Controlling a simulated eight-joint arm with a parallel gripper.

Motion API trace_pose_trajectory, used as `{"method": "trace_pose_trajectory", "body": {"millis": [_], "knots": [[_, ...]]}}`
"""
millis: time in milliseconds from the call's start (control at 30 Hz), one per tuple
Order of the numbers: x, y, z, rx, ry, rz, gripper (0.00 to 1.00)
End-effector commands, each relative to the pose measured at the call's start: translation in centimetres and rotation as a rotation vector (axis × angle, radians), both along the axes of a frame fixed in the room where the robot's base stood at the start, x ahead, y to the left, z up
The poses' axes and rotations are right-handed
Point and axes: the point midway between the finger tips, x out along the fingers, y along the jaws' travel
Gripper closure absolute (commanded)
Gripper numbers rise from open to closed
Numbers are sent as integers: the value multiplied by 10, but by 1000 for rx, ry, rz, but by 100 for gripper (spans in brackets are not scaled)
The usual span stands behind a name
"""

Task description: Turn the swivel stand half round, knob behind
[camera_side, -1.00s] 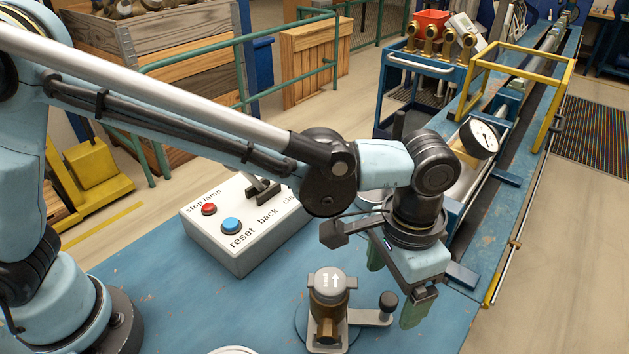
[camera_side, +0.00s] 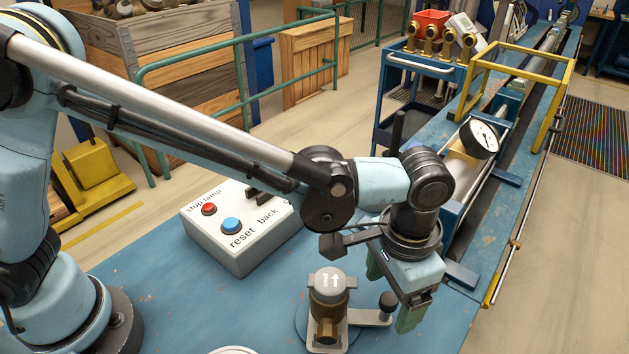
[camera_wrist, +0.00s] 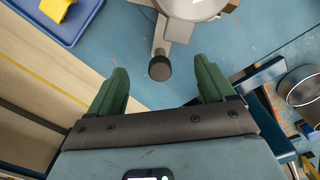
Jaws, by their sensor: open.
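The swivel stand (camera_side: 357,318) is on the blue bench and carries a grey-capped brass meter (camera_side: 331,292) with a white arrow on its cap. Its arm ends in a dark knob (camera_side: 388,301), on the right side of the stand in the side view. My gripper (camera_side: 391,296) is open, with green fingers pointing down around the knob's place. In the wrist view the knob (camera_wrist: 160,68) lies between the two fingertips of my gripper (camera_wrist: 161,70), with clear gaps on both sides. Part of the meter body shows at the top there.
A white control box (camera_side: 240,232) with a red and a blue button stands left of the stand. A gauge (camera_side: 480,138) and a yellow frame (camera_side: 517,70) are on the long blue bench at right. A blue tray (camera_wrist: 68,28) shows top left in the wrist view.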

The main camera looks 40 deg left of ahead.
Motion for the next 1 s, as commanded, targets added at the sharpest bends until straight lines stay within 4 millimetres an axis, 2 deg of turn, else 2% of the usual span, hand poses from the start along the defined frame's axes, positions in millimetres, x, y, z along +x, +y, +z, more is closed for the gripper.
{"method": "trace_pose_trajectory", "body": {"millis": [33,100,467,1000], "knots": [[0,0,0,0,0,0,26],[0,0,0,0,0,0,34],[1,1,0,0,0,0,34],[13,12,0,0,0,0,34]]}}
